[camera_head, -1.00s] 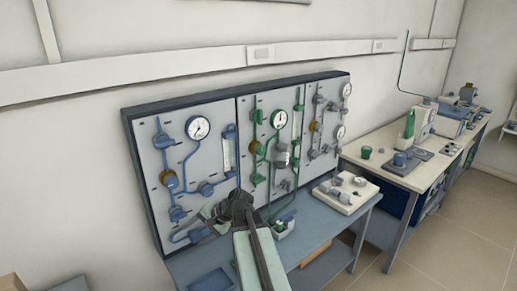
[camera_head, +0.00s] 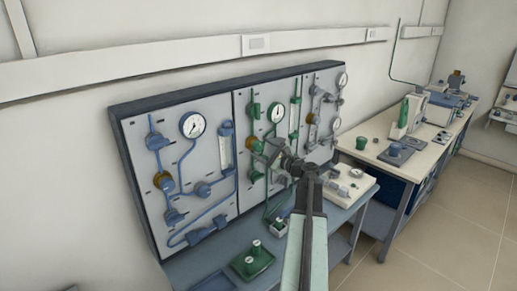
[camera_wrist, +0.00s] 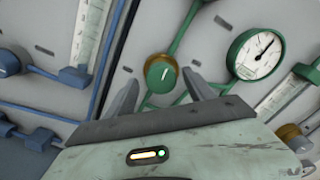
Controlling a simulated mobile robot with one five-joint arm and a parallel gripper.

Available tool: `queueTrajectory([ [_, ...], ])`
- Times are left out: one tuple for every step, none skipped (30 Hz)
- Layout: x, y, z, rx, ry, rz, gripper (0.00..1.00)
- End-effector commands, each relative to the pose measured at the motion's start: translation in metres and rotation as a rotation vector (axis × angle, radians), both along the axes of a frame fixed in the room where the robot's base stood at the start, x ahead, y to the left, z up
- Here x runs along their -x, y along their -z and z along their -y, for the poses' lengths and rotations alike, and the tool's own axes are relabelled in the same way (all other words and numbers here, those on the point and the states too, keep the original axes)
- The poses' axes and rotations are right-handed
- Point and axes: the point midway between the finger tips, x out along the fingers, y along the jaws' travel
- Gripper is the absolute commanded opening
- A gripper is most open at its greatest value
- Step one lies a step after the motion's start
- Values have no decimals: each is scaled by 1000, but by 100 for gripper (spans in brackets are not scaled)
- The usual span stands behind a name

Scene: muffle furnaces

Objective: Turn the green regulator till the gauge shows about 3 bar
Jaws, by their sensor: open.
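The green regulator (camera_wrist: 160,72) is a round green knob with a white mark and a brass ring behind it. It also shows in the head view (camera_head: 257,145), on the middle panel. My gripper (camera_wrist: 161,78) is open, with one finger on each side of the knob in the wrist view. I cannot tell whether the fingers touch it. In the head view my gripper (camera_head: 279,152) is in front of the green panel. The white gauge (camera_wrist: 257,53) has a green rim, and its needle points up and right. Its numbers are too small to read. It also shows in the head view (camera_head: 277,113).
A blue-piped panel (camera_head: 200,150) with its own gauge is on the left, and a grey-piped panel (camera_head: 323,105) on the right. A green tray (camera_head: 252,264) and a pale block (camera_head: 350,188) sit on the bench below. Another bench (camera_head: 400,165) extends to the right.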

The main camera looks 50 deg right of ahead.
Motion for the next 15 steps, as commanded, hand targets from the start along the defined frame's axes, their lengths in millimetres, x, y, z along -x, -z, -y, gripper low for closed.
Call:
queueTrajectory([
  [-8,0,3,0,0,0,63],
  [-12,0,3,1,1,0,63],
  [-15,0,4,1,1,0,63],
  [-17,0,4,1,3,0,63],
  [-19,0,4,1,3,0,63],
  [-20,0,4,1,4,0,63],
  [-21,0,5,1,4,0,63],
  [-21,0,4,1,4,0,63],
  [-21,0,4,1,5,-1,63],
  [-21,0,4,1,6,-1,63],
  [-21,0,4,1,6,-1,63],
  [-21,0,4,1,6,-1,63],
  [-21,0,4,1,6,-1,63],
  [-21,0,4,1,5,-1,60],
  [-21,0,4,1,5,-1,49],
])
